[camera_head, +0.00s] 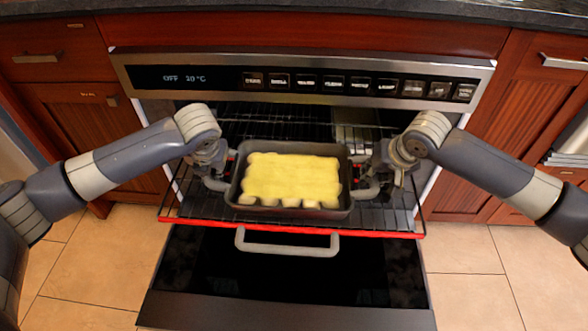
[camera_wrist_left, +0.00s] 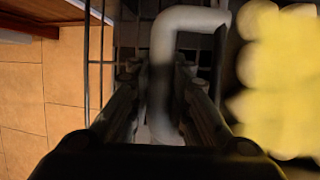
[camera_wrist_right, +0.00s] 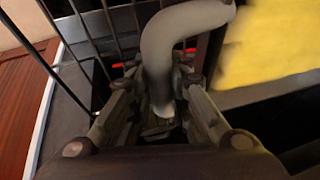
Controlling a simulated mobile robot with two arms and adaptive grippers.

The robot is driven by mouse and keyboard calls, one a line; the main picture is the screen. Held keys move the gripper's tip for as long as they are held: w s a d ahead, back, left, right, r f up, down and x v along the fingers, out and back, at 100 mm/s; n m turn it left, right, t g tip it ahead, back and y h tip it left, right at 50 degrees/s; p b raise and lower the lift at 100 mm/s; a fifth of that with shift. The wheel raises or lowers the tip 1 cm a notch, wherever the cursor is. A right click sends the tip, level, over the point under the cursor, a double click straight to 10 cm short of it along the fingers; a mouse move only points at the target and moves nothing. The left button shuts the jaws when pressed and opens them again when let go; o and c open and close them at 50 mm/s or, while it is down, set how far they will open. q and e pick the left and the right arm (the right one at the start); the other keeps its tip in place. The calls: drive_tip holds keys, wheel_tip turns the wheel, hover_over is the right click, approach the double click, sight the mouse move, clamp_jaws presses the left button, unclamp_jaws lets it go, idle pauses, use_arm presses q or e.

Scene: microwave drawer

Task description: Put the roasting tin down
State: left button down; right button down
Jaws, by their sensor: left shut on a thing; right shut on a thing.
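The roasting tin (camera_head: 238,190) is a dark rectangular pan with pale yellow food in it, in the middle of the head view. It is over the pulled-out wire rack (camera_head: 384,212) with the red front edge; whether it touches the rack I cannot tell. My left gripper (camera_head: 214,180) is shut on the tin's left grey handle, which shows in the left wrist view (camera_wrist_left: 168,70). My right gripper (camera_head: 376,184) is shut on the tin's right handle, which shows in the right wrist view (camera_wrist_right: 165,55). The fingertips are partly hidden by the handles.
The oven door (camera_head: 290,285) is folded down in front, with a grey bar handle (camera_head: 288,243). The control panel (camera_head: 300,80) reads OFF 20 °C above the open cavity. Wooden cabinets (camera_head: 85,130) stand on both sides. Bare rack wires lie around the tin.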

use_arm(q)
drive_tip(key=shift+w+a+f+b, duration=0.1)
drive_tip(key=shift+a+f+b, duration=0.05)
drive_tip(key=shift+f+b, duration=0.3)
use_arm(e)
drive_tip(key=shift+w+d+f, duration=0.1)
drive_tip(key=shift+f, duration=0.3)
use_arm(q)
drive_tip(key=c, duration=1.7)
unclamp_jaws()
use_arm(e)
drive_tip(key=c, duration=1.7)
unclamp_jaws()
use_arm(q)
drive_tip(key=shift+o, duration=1.1)
use_arm(e)
drive_tip(key=shift+o, duration=1.1)
use_arm(q)
drive_tip(key=v, duration=1.2)
use_arm(e)
drive_tip(key=shift+s+r, duration=0.1)
drive_tip(key=shift+s, duration=0.1)
drive_tip(key=v, duration=1.1)
drive_tip(key=shift+s+r, duration=0.15)
drive_tip(key=shift+r, duration=0.2)
drive_tip(key=shift+s, duration=0.1)
